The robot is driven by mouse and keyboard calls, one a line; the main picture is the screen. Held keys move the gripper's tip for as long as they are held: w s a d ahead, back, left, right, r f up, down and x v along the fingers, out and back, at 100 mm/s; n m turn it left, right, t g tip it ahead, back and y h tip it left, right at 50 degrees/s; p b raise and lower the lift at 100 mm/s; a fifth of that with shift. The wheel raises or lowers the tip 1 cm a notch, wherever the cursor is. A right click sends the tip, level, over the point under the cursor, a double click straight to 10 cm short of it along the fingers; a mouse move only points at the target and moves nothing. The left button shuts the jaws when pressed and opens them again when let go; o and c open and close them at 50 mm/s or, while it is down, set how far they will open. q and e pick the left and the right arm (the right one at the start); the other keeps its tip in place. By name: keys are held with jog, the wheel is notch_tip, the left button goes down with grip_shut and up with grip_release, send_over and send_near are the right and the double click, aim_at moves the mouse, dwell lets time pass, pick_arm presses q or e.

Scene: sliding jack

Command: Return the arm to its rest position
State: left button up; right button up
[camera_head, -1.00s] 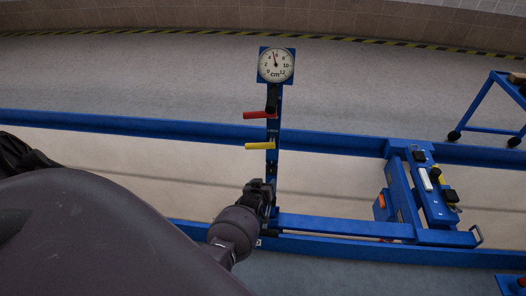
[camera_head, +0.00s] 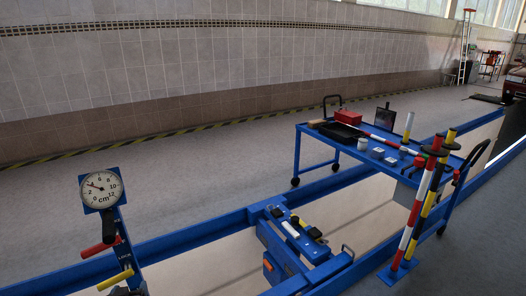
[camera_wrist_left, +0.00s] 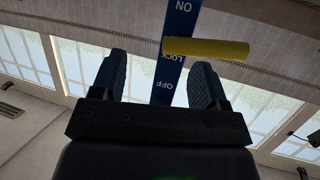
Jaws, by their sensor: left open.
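In the head view the blue jack post with its round white cm gauge (camera_head: 101,190) stands at the far left, tilted in the picture. A red lever (camera_head: 101,247) and a yellow lever (camera_head: 115,279) stick out from it to the left. My left gripper (camera_head: 125,291) only just shows as a dark shape at the bottom edge below the yellow lever. In the left wrist view my left gripper (camera_wrist_left: 160,60) is open and empty. The blue post (camera_wrist_left: 172,75), marked ON, LOCK and OFF, and the yellow lever (camera_wrist_left: 208,48) appear beyond its fingers. My right gripper is out of view.
A blue jack carriage (camera_head: 290,240) spans the pit between blue rails (camera_head: 180,238). A stand with striped poles (camera_head: 412,225) is at the right. The grey floor along the tiled wall is clear.

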pick_arm(q)
jog(key=s+d+r+m+h+p, duration=0.1)
jog(key=s+d+r+m+h, duration=0.1)
jog(key=s+d, duration=0.5)
jog(key=s+d+r+m+h, duration=0.2)
jog(key=s+d+r, duration=0.1)
jog(key=s, duration=0.8)
jog(key=s+d+f+g, duration=0.1)
jog(key=s+f, duration=0.3)
jog(key=s, duration=0.8)
jog(key=shift+s+f+g+p, duration=0.2)
jog(key=shift+g+p, duration=0.15)
jog(key=shift+g, duration=0.45)
